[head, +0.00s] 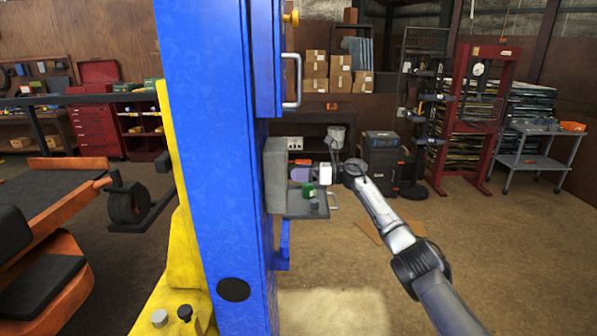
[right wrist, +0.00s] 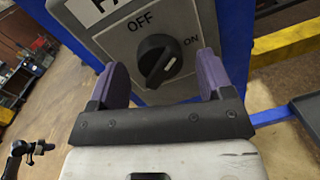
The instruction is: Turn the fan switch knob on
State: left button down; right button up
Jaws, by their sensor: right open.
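The fan switch knob (right wrist: 157,60) is a black round dial with a raised grip and a small white mark, on a grey switch box (right wrist: 112,38) marked OFF and ON. The grip sits at a slant; I cannot tell for certain which label it points to. My right gripper (right wrist: 163,72) is open, its purple fingers on either side of the knob and apart from it. In the head view the right gripper (head: 304,174) is beside the grey box (head: 274,175) on the blue post, and the knob's face is hidden. My left gripper is not in view.
The blue post (head: 212,150) stands close in front. A small shelf (head: 297,211) with a green item (head: 309,190) sits just below the right gripper. A black bin (head: 382,155) and a red press frame (head: 472,110) stand behind. The floor at the right is mostly free.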

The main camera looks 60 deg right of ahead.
jog(key=shift+w+a, duration=0.15)
jog(key=shift+w, duration=0.05)
jog(key=c, duration=0.9)
